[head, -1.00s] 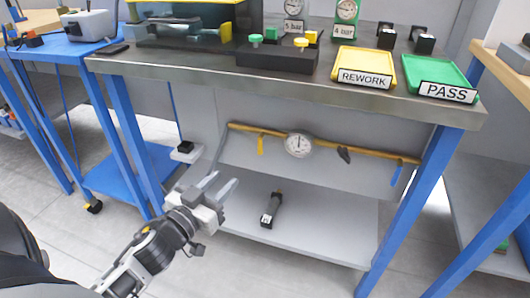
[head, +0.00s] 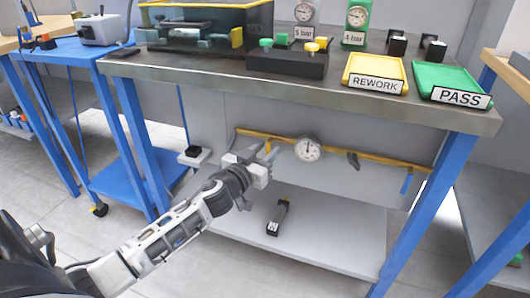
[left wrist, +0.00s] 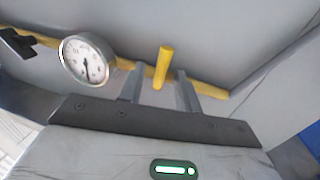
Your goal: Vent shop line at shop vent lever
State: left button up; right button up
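The yellow shop line (head: 380,158) runs along the panel under the bench. It carries a round white-faced gauge (head: 308,149), a dark lever (head: 353,160) and a blue lever (head: 407,183). The gauge (left wrist: 86,60) and a yellow lever (left wrist: 162,68) also show in the left wrist view. My left gripper (head: 265,152) is at the line, left of the gauge. In the left wrist view its open fingers (left wrist: 160,78) appear on either side of the yellow lever; contact cannot be told. My right gripper is out of view.
The bench top (head: 220,80) is above my left arm, with REWORK (head: 375,70) and PASS (head: 450,82) trays on it. A blue bench leg (head: 425,210) stands at right.

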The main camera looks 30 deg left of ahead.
pick_arm(q)
grip_shut()
